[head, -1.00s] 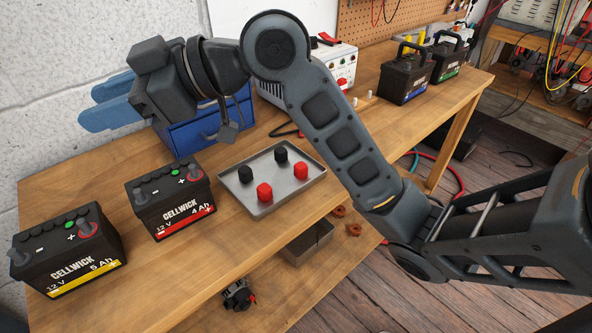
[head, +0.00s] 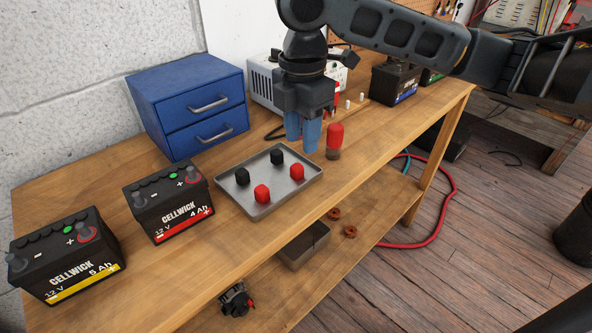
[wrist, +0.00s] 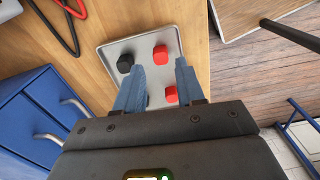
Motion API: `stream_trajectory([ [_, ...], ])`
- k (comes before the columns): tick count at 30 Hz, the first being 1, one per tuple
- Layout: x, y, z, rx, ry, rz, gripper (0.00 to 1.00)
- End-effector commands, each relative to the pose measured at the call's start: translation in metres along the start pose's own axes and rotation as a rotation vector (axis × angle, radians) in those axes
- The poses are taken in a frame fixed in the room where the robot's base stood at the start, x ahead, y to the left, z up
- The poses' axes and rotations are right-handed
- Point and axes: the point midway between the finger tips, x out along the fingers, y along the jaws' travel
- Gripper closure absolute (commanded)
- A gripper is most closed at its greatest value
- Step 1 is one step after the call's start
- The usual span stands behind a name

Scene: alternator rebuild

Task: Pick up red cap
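A grey metal tray (head: 231,195) on the bench holds two red caps and two black caps. The front red cap (head: 262,193) and the back red cap (head: 297,172) are on its right side; the black caps (head: 242,176) (head: 277,157) are on its left. My gripper (head: 303,146) points down with blue fingers, above the tray's back end, apart from the caps. In the wrist view my gripper (wrist: 160,66) is open and empty. The back red cap (wrist: 160,53) shows between its fingertips, farther below. The front red cap (wrist: 171,95) lies nearer the palm.
Two batteries (head: 168,205) (head: 68,258) stand left of the tray. A blue drawer cabinet (head: 190,105) stands behind it. A red-topped cylinder (head: 335,135) shows right of my fingers. A lower shelf holds an open box (head: 305,245).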

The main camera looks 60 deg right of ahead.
Motion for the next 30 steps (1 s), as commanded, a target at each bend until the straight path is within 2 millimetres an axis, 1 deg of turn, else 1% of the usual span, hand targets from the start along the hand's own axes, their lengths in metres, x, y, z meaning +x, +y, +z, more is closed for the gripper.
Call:
stream_trajectory([
  [1, 0.006, 0.000, 0.000, 0.000, 0.001, -0.001, 0.62],
  [5, 0.018, 0.000, -0.002, 0.000, 0.002, 0.000, 0.62],
  [13, 0.055, 0.000, -0.006, 0.001, 0.004, 0.000, 0.62],
  [17, 0.062, 0.001, -0.006, 0.000, 0.004, 0.003, 0.62],
  [23, 0.063, 0.001, -0.006, -0.001, 0.004, 0.003, 0.62],
  [26, 0.063, 0.001, -0.006, 0.000, 0.004, 0.003, 0.69],
  [30, 0.063, 0.001, -0.006, 0.000, 0.004, 0.003, 0.83],
])
